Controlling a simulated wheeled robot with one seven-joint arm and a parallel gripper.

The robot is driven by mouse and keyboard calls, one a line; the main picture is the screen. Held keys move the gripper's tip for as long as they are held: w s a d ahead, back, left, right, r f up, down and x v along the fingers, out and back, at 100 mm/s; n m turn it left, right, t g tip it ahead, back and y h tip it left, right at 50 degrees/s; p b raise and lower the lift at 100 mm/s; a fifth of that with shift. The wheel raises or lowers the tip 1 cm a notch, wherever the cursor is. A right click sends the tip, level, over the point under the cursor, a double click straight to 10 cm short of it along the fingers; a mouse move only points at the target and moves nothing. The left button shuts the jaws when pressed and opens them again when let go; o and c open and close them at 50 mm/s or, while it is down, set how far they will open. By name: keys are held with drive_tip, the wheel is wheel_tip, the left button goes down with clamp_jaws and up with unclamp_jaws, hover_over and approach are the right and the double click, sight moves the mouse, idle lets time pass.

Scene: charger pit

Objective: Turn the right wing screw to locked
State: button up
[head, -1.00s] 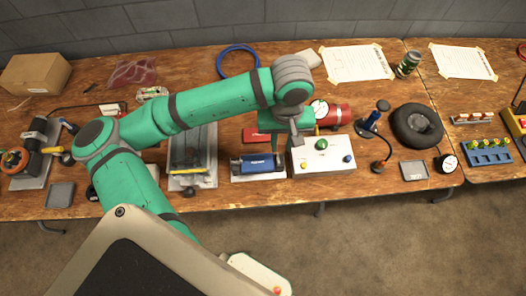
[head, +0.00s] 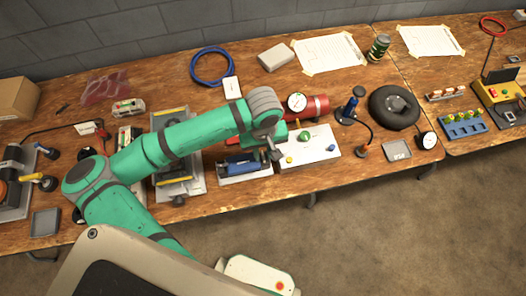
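My gripper (head: 277,155) hangs at the end of my green arm, pointing down between a blue cylindrical unit on a pale tray (head: 256,179) and a white box (head: 315,157). Its fingers are small and partly hidden, so I cannot tell whether they are open or touching anything. The white box has a green knob (head: 304,137), a yellow knob (head: 289,160) and a blue knob (head: 330,148) on top. The blue unit (head: 240,164) lies left of my gripper. I cannot make out which part is the right wing screw, or its setting.
A black wheel (head: 394,106) and a small grey tray (head: 397,150) are to the right. A dark framed stand (head: 178,186) is partly behind my arm. Bare wood shows along the front edge.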

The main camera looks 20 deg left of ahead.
clamp_jaws()
drive_tip(key=shift+m, duration=0.3)
drive_tip(key=m, duration=0.3)
drive_tip(key=shift+m, duration=0.4)
drive_tip(key=m, duration=0.3)
drive_tip(key=shift+m, duration=0.3)
drive_tip(key=m, duration=0.9)
drive_tip(key=shift+w+m, duration=0.1)
drive_tip(key=shift+m, duration=0.5)
